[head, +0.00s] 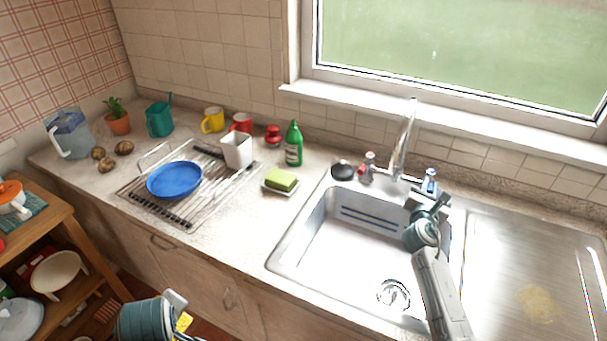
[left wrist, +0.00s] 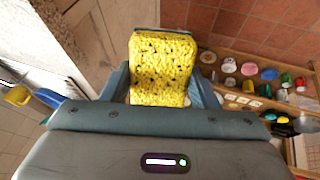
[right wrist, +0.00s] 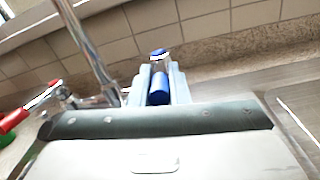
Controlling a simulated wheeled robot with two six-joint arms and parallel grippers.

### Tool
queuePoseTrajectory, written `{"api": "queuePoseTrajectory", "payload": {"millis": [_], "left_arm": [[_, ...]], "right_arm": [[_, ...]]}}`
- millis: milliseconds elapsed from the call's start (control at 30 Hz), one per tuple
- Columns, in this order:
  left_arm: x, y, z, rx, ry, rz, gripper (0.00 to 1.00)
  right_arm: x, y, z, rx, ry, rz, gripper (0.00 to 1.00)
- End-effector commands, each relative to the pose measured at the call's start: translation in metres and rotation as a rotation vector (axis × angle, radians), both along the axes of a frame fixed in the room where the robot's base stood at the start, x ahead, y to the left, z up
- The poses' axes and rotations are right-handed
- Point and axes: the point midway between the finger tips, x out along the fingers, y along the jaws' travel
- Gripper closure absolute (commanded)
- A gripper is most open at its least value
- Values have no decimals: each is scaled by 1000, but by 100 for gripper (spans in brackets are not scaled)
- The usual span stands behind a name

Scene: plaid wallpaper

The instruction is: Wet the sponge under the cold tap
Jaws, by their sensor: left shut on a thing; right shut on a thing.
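My left gripper (head: 182,312) is low at the bottom left, in front of the counter. It is shut on a yellow sponge (left wrist: 162,68) with dark pores. Only a bit of the sponge (head: 184,322) shows in the head view. My right gripper (head: 430,198) is behind the sink and shut on the blue-marked cold tap handle (head: 430,180). The handle's blue part (right wrist: 159,88) sits between the fingers in the right wrist view. The chrome spout (head: 403,140) rises left of that gripper. The sink basin (head: 335,258) is empty, with a drain. I cannot make out running water.
A red-marked tap (head: 368,166) stands left of the spout. A green bottle (head: 293,148) and a dish with a green-yellow block (head: 281,180) are left of the sink. A rack (head: 190,213) holds a blue plate (head: 174,179). A wooden shelf (head: 62,225) stands at left.

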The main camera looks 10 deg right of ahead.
Motion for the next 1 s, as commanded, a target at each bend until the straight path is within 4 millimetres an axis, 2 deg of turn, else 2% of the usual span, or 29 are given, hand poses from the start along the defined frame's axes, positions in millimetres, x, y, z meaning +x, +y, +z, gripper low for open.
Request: {"api": "queuePoseTrajectory", "payload": {"millis": [167,467,500,600,867,1000], "left_arm": [[0,0,-6,0,0,0,64],[0,0,-6,0,0,0,64],[0,0,-6,0,0,0,64],[0,0,-6,0,0,0,64],[0,0,-6,0,0,0,64],[0,0,-9,0,0,0,64]], "right_arm": [[0,0,-1,0,0,-72,100],[-1,-1,0,0,0,-76,100],[-1,-1,0,0,1,-76,79],[-1,-1,0,0,1,-76,63],[-1,0,0,0,0,-75,63],[-9,5,-1,1,0,-74,63]]}}
